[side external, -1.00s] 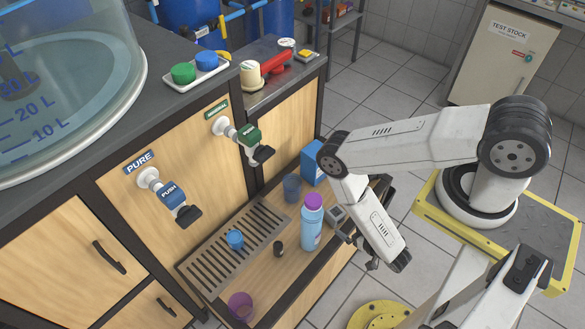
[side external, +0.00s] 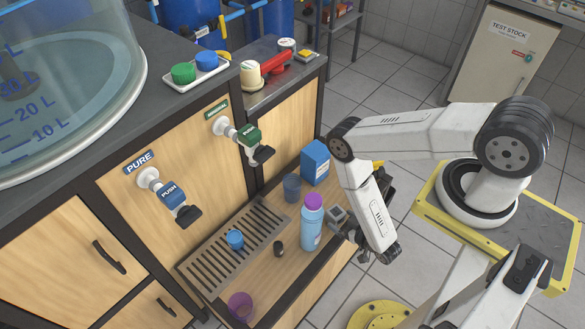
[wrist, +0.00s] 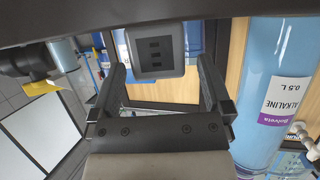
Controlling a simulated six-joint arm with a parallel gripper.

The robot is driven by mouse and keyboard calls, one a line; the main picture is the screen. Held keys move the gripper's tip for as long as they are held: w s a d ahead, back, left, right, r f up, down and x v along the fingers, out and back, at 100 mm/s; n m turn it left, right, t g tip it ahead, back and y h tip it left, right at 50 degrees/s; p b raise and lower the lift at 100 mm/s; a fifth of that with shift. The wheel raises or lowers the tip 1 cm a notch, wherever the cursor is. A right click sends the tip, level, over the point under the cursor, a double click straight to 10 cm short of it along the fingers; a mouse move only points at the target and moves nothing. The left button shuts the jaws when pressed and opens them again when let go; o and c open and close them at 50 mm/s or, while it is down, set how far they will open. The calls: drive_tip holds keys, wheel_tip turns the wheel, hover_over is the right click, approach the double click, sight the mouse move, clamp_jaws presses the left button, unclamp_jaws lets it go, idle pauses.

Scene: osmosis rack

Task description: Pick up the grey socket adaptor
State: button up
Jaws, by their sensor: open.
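The grey socket adaptor (side external: 337,214) sits on the wooden lower shelf, just right of the blue bottle (side external: 311,224). In the wrist view the adaptor (wrist: 155,50) shows a dark face with slots, ahead of my gripper (wrist: 161,80) and in line with the gap between the fingers. My fingers are apart with nothing held. In the side view my gripper (side external: 347,229) is close beside the adaptor at the shelf's right edge. I cannot tell whether it touches.
The bottle also stands close to the right finger in the wrist view (wrist: 270,85). A blue box (side external: 315,162) and a dark blue cup (side external: 292,187) stand behind. A small black item (side external: 278,248) and a purple cup (side external: 240,306) are nearer the front.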

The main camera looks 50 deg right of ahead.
sight(341, 219)
drive_tip(key=shift+x, duration=2)
drive_tip(key=shift+d+r, duration=0.1)
drive_tip(key=c, duration=1.2)
drive_tip(key=shift+r, duration=0.1)
drive_tip(key=shift+r, duration=4.95)
